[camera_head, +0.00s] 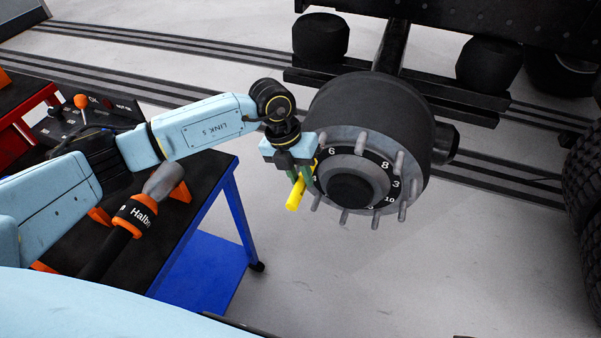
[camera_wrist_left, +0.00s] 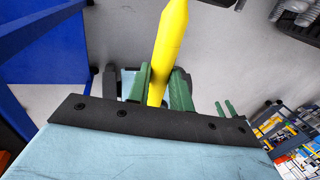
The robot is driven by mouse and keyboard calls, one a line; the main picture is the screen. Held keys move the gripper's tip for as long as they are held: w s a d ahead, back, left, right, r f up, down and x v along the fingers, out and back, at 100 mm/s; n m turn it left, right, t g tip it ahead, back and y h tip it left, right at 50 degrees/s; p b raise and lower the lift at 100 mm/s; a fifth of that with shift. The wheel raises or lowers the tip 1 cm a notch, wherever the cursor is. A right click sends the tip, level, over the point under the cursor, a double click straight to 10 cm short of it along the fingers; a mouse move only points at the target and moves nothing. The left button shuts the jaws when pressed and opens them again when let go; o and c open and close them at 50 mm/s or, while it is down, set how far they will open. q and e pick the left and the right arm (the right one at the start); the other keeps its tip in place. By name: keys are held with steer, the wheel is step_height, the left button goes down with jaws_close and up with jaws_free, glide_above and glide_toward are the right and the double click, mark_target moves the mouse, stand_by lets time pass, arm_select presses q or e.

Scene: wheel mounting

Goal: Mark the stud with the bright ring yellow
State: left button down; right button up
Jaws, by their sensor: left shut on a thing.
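My left gripper (camera_head: 303,176) is shut on a yellow marker (camera_head: 294,199), just left of the wheel hub (camera_head: 350,191). The marker is tilted, with its upper end close to the hub's left side; I cannot tell whether it touches a stud. In the left wrist view the marker (camera_wrist_left: 171,45) sits between the green fingers (camera_wrist_left: 161,88) and points up the picture. The hub has several grey studs (camera_head: 399,163) around a dark numbered ring (camera_head: 383,165). I cannot make out a bright ring on any stud; those behind the gripper are partly hidden. My right gripper is not in view.
A blue-framed table (camera_head: 222,195) with a black top stands at the left and carries a Halbro-like labelled black and orange tool (camera_head: 135,215). The dark chassis (camera_head: 470,20) is above the hub, and a tyre (camera_head: 583,180) is at the right. Floor below the hub is clear.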

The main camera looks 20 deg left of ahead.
mark_target(293, 201)
arm_select(q)
steer(key=shift+a, duration=0.2)
stand_by(0.6)
steer(key=shift+d+p, duration=0.45)
steer(key=shift+p, duration=0.25)
stand_by(0.6)
steer(key=shift+s+r+p, duration=0.1)
steer(key=shift+s+p, duration=0.95)
steer(key=shift+s, duration=0.05)
steer(key=shift+s+a+p, duration=0.1)
steer(key=shift+s+p, duration=1.25)
steer(key=shift+s, duration=0.55)
steer(key=shift+s, duration=0.1)
